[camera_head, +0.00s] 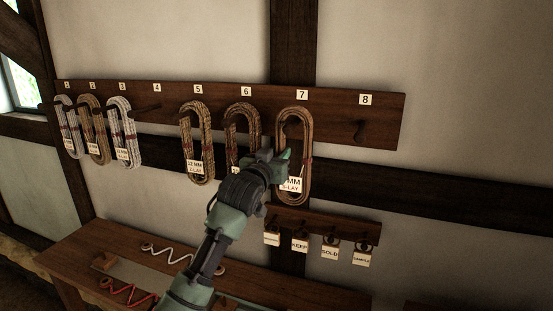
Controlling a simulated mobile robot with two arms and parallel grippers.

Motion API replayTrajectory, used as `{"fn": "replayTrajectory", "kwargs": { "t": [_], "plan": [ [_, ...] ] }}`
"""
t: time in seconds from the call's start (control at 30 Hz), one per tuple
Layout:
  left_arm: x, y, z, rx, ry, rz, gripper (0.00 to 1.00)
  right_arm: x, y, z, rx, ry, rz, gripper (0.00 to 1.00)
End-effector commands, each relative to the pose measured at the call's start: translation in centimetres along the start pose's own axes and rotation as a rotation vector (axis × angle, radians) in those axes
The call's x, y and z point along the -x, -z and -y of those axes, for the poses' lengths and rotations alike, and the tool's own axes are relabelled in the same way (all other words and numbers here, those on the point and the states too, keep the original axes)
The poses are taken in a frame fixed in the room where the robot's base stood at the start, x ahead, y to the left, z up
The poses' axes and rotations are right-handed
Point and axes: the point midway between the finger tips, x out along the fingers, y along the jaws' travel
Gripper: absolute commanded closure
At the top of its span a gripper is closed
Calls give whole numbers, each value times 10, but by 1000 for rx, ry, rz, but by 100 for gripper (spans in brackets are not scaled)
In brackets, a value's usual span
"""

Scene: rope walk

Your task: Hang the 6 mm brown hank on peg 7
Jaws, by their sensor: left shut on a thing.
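A brown hank (308,140) with a reddish band hangs as an upright loop below the number 7 plate (302,95). Its tag (291,185) is partly hidden and reads "MM" and "S-LAY"; the size figure is covered. My left gripper (283,161) is shut on the hank's left side, at mid-height. Peg 7 (287,127) shows dimly inside the upper loop; I cannot tell whether the hank rests on it or is held in front of it. My right gripper is not in view.
White-grey and brown hanks hang at pegs 1 to 3, and brown hanks (196,130) at pegs 5 and 6. Pegs 4 (147,108) and 8 (358,131) are bare. A small rack (325,223) with tags hangs below. A wooden bench (75,250) stands at lower left.

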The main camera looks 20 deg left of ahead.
Motion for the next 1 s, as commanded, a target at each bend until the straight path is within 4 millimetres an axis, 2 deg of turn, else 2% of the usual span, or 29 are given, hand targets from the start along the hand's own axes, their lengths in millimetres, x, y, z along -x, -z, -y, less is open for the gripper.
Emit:
{"fn": "replayTrajectory", "kwargs": {
  "t": [0.33,0.53,1.0],
  "plan": [
    [-21,0,0,1,-1,-2,100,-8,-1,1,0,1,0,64],
    [-30,-8,-1,1,-1,0,100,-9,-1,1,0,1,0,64],
    [-34,-15,0,0,-1,-2,100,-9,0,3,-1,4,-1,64]
  ]
}}
